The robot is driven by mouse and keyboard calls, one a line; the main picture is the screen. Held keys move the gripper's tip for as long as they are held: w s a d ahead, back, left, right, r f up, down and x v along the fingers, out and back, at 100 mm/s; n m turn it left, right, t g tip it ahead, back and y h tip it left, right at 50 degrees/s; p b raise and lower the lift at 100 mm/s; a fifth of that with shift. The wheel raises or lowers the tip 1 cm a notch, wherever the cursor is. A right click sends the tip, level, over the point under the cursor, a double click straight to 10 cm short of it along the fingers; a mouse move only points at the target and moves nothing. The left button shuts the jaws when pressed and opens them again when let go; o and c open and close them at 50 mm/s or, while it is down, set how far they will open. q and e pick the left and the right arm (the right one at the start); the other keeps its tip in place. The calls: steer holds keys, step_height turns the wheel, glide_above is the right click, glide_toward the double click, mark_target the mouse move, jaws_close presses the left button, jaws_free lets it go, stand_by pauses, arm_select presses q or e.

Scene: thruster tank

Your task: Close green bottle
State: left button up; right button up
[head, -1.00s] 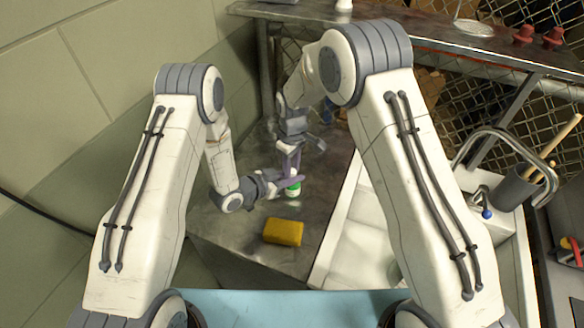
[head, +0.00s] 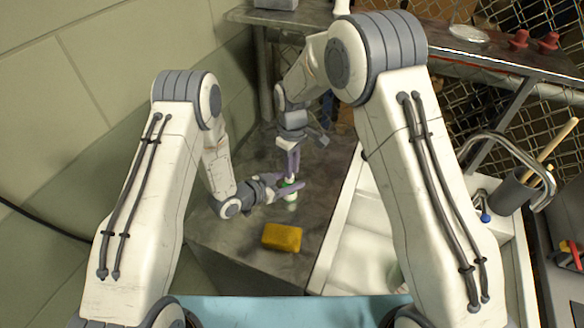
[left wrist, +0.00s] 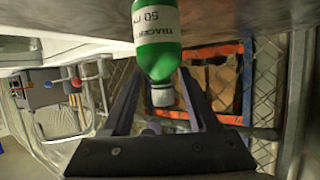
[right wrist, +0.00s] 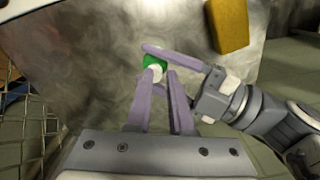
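The green bottle (head: 290,193) stands on the metal counter (head: 310,220). The left wrist view shows its labelled green body (left wrist: 157,50) and a whitish ridged top (left wrist: 162,95) on its neck end. My right gripper (right wrist: 161,73) points down over the bottle. Its fingers are a narrow gap apart, and the white top shows between and below their tips. It seems not to grip the top, though contact is hard to judge.
A yellow sponge-like block (head: 282,237) lies on the counter in front of the bottle. A white sink (head: 355,250) with a curved tap (head: 520,150) is to the right. A metal shelf (head: 450,50) runs along the back, and a wall (head: 70,90) is on the left.

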arm_select(q)
steer(key=p+v, duration=0.3)
steer(key=v, duration=0.7)
steer(key=shift+a, duration=0.15)
arm_select(e)
step_height(320, 180, up, 3)
steer(key=shift+r, duration=0.1)
arm_select(q)
steer(key=shift+s, duration=0.15)
arm_select(e)
steer(key=shift+f, duration=0.2)
arm_select(q)
steer(key=shift+f+b, duration=1.6)
steer(key=shift+b, duration=0.05)
arm_select(e)
steer(key=shift+f, duration=2.65)
arm_select(q)
steer(key=shift+r, duration=0.1)
arm_select(e)
steer(key=shift+r, duration=0.1)
